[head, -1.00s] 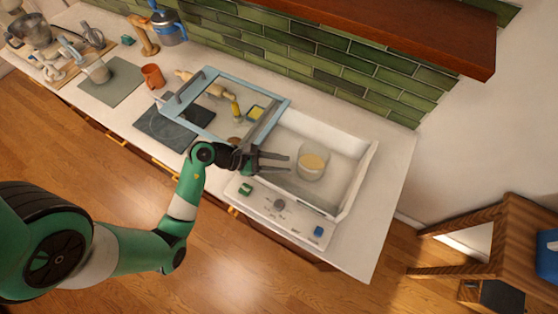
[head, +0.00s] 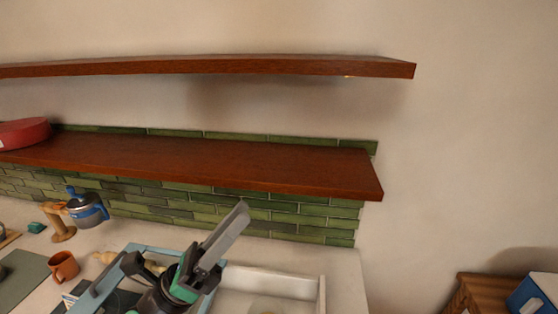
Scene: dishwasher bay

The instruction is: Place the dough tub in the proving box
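The white proving box (head: 322,292) is at the bottom edge, and only its back part shows. My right gripper is not in view.
A blue-framed lid (head: 135,247) lies left of the box, partly behind my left arm. An orange mug (head: 63,266) and a blue-handled pot (head: 86,208) stand farther left. Two wooden shelves (head: 190,165) overhang the counter; a red pan (head: 24,133) sits on the lower one.

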